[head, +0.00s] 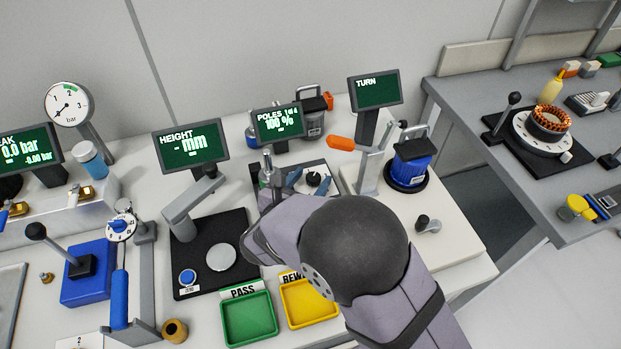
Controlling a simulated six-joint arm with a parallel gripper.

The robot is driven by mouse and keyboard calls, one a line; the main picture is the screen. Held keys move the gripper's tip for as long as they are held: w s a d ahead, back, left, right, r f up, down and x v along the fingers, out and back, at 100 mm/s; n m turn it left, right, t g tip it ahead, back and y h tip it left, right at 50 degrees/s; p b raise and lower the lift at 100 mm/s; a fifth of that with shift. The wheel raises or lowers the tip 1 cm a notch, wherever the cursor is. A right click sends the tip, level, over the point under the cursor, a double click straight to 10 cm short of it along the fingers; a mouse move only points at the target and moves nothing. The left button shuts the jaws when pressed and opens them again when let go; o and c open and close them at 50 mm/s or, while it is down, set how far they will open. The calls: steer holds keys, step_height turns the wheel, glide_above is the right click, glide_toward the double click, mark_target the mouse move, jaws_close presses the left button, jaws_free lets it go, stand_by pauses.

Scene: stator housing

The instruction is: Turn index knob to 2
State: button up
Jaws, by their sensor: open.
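Another dial, with a blue centre and a white marked ring (121,226), is on the blue-handled press at the left. My gripper end (264,242) is in front of the POLES station, nearer than the black knob and to its lower left. My gripper is open; its fingertips are mostly hidden by my wrist, and I cannot tell whether they touch anything.
A blue housing (410,170) stands on a black round base at right, beside the TURN screen (376,90). An orange-handled tool (345,143) is close behind the knob. The green PASS tray (248,318) and yellow REWORK tray (309,302) lie in front, partly under my arm.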

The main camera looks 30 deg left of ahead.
steer(key=c, duration=1)
steer(key=shift+a+r+m+h, duration=0.1)
steer(key=shift+a+m+h, duration=0.1)
steer(key=shift+m+h, duration=0.45)
steer(key=shift+c, duration=0.2)
steer(key=shift+a+m+h, duration=0.1)
steer(key=shift+m+h, duration=0.75)
steer(key=shift+h, duration=0.3)
steer(key=o, duration=1)
steer(key=shift+o, duration=0.2)
steer(key=shift+n+y, duration=0.4)
steer(key=shift+y, duration=0.1)
